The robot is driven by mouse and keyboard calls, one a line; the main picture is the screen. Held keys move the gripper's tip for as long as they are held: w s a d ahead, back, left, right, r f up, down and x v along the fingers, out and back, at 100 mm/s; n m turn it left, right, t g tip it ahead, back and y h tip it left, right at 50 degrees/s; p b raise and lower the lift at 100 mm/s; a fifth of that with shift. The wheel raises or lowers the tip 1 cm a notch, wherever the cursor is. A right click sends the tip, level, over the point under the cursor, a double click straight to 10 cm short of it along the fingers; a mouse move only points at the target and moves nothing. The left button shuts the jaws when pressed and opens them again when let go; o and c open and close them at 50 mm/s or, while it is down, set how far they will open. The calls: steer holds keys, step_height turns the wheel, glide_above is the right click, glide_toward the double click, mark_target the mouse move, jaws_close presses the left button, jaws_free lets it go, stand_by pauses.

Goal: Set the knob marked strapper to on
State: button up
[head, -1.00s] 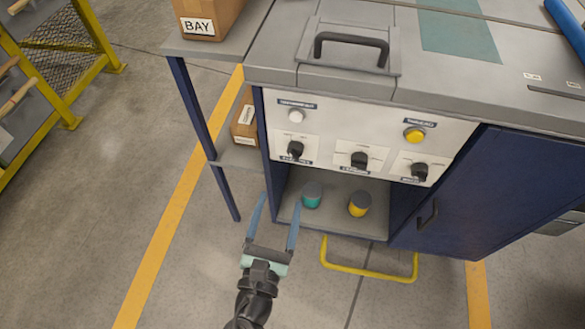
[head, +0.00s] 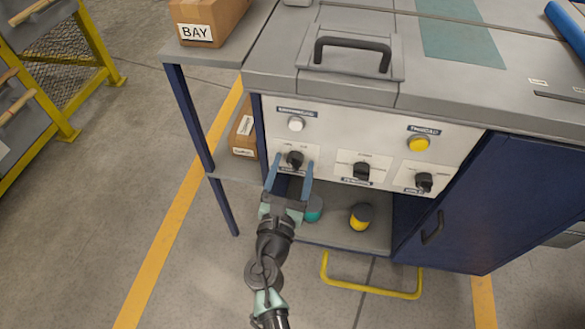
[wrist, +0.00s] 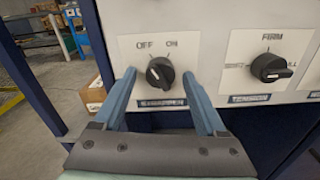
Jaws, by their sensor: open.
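The left black knob (head: 294,160) is on the white panel of the workstation. In the wrist view this knob (wrist: 160,73) sits below the words OFF and ON, and its white pointer mark leans to the upper left, toward OFF. The blue label under it is too small to read. My gripper (head: 290,166) is open, its blue fingers pointing at the panel. In the wrist view the gripper (wrist: 164,82) has one finger on each side of the knob, with gaps visible between them and the knob.
A middle knob (head: 362,171) and a right knob (head: 424,181) share the panel. A white button (head: 296,124) and a yellow button (head: 418,143) are above. A yellow-and-dark canister (head: 361,216) stands on the shelf below. A blue cabinet door (head: 470,205) is at right.

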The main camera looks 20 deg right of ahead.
jaws_close()
stand_by(0.3)
stand_by(0.3)
steer(key=m+b, duration=0.6)
steer(key=m, duration=0.5)
steer(key=shift+a+m+b, duration=0.15)
steer(key=shift+m+b, duration=0.2)
steer(key=shift+m, duration=0.05)
steer(key=shift+r, duration=0.1)
stand_by(0.3)
jaws_free()
